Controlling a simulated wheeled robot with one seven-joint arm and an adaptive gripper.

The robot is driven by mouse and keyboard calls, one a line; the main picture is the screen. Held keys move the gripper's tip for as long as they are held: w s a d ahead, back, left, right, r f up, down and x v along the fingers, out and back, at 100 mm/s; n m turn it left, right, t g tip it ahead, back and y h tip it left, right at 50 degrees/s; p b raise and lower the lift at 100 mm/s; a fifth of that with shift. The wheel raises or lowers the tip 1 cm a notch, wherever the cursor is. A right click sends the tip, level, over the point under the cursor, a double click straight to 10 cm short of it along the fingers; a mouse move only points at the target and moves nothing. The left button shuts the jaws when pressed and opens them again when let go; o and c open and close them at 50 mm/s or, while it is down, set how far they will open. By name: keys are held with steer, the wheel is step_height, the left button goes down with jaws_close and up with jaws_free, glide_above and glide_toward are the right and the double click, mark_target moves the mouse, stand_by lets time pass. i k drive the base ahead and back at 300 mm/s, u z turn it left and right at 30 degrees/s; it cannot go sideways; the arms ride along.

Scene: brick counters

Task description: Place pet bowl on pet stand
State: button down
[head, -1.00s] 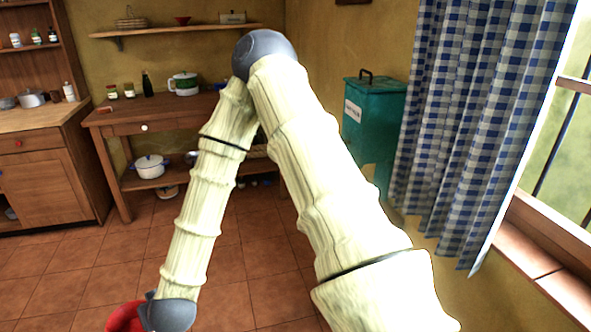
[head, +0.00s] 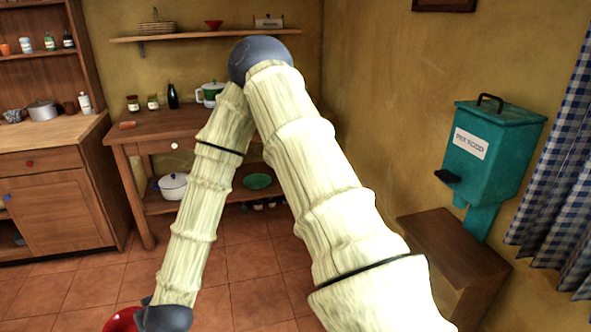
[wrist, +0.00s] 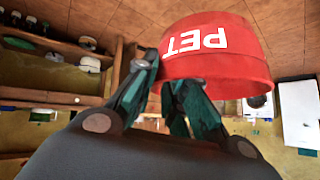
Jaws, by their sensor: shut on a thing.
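The red pet bowl (wrist: 225,60) with white "PET" lettering fills the upper middle of the wrist view, seen from its side. My gripper (wrist: 165,78) is shut on its wall. In the head view only part of the bowl (head: 122,321) shows at the bottom edge, beside my dark wrist; the fingers are hidden there. A low brown wooden stand (head: 432,232) is against the right wall in the head view, under the teal pet food dispenser (head: 492,150). The top of this stand looks bare. The bowl is well left of the stand and apart from it.
A wooden side table (head: 160,125) with jars, a bottle and a pot is at the back, with a white pot (head: 172,187) and green plate (head: 257,181) on its lower shelf. A cabinet (head: 60,200) stands left. Tiled floor (head: 90,275) is open in front. A checked curtain (head: 560,190) hangs right.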

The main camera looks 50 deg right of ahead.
mark_target(447, 241)
steer(key=i, duration=1.35)
steer(key=z, duration=3.4)
